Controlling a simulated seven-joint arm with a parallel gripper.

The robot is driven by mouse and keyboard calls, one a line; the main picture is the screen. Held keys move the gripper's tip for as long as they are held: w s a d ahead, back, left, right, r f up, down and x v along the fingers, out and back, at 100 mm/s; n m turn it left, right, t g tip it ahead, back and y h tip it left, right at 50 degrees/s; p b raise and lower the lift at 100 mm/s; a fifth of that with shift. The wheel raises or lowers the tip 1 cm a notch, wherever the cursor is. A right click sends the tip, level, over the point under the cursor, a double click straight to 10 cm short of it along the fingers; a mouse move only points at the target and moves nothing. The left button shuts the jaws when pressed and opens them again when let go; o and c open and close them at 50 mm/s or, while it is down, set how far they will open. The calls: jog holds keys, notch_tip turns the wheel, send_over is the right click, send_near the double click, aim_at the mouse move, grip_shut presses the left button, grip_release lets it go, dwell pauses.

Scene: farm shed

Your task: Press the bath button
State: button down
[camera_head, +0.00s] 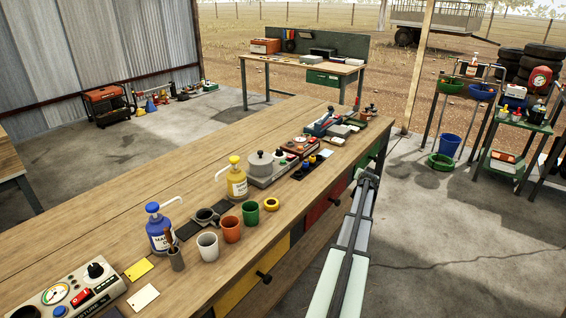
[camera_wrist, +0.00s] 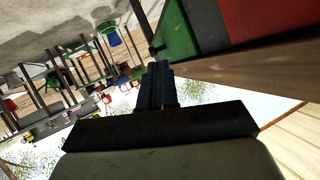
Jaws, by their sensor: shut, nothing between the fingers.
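No label that reads "bath" can be made out, so I cannot tell which button is the bath button. A control box (camera_head: 68,292) at the near left of the bench has a gauge, a black knob, a red switch and a blue button (camera_head: 60,311). My gripper (camera_head: 369,178) is off the bench's right side, near the drawer fronts, touching nothing that I can see. In the wrist view its fingers (camera_wrist: 155,78) are together and empty.
The wooden bench (camera_head: 105,222) carries a blue-topped bottle (camera_head: 160,232), a yellow bottle (camera_head: 236,183), cups (camera_head: 208,246) and trays along its right side. Its left half is clear. Drawer fronts (camera_wrist: 265,18) lie close to my gripper. Racks (camera_head: 515,135) stand at right.

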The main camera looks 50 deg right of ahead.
jog(key=w+a+r+t+y, duration=0.1)
jog(key=w+r, duration=0.2)
jog(key=r, duration=0.1)
jog(key=w+a+r+t+y, duration=0.1)
jog(key=w+r, duration=0.2)
jog(key=r, duration=0.1)
jog(key=w+a+r+y, duration=0.1)
jog(key=w+r, duration=0.2)
jog(key=r, duration=0.2)
jog(key=shift+n+t+y, duration=0.4)
jog(key=w+a+r+n+t+y, duration=0.2)
jog(key=w+a+r+n+y, duration=0.15)
jog(key=w+a, duration=0.5)
notch_tip(320, 180, up, 6)
jog(key=n+y, duration=0.5)
jog(key=y, duration=0.1)
send_over(285, 162)
jog(key=shift+w+d+f, duration=0.1)
jog(key=shift+d+f, duration=0.05)
jog(key=shift+f, duration=0.05)
jog(key=shift+f, duration=4.4)
jog(key=shift+f, duration=0.2)
jog(key=shift+f, duration=0.25)
